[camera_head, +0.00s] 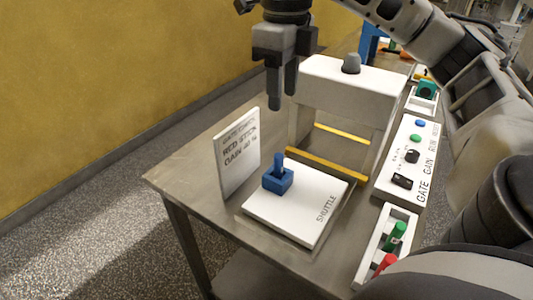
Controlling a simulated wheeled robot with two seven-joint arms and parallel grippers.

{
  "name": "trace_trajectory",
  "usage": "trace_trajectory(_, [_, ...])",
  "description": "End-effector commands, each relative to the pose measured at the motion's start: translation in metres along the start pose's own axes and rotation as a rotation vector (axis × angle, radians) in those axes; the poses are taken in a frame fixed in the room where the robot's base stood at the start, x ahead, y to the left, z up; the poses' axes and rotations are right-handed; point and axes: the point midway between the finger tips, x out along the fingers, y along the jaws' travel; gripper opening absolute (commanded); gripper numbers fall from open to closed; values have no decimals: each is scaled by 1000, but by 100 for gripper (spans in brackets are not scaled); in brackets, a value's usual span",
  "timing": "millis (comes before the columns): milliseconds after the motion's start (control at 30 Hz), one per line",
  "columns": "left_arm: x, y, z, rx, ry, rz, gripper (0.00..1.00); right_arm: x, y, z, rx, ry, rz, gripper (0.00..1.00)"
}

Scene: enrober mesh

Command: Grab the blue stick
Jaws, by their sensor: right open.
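The blue stick (278,162) stands upright in a blue square block (278,181) on the white shuttle plate (310,222). My right gripper (282,100) is in the upper middle of the head view, pointing down, above and behind the blue stick. Its two fingers are apart with nothing seen between them. It does not touch the stick. My left gripper is not in the view.
A white sign (237,160) reading "RED STICK" stands left of the shuttle. A white arch (352,92) with yellow strips stands behind it. A control panel (409,165) and a tray (371,250) with green and red sticks are on the right.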

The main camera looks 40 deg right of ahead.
Motion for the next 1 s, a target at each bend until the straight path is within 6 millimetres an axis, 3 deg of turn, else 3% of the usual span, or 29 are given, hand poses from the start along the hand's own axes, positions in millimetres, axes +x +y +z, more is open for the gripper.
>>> trace_trajectory(67, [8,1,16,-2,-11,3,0,23,0,-1,0,7,1,43])
trace_trajectory(400, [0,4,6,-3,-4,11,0,84,1,0,-3,5,2,43])
trace_trajectory(667, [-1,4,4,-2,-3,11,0,104,1,1,-3,2,3,43])
trace_trajectory(1000, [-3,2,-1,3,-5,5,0,148,0,6,-5,2,4,43])
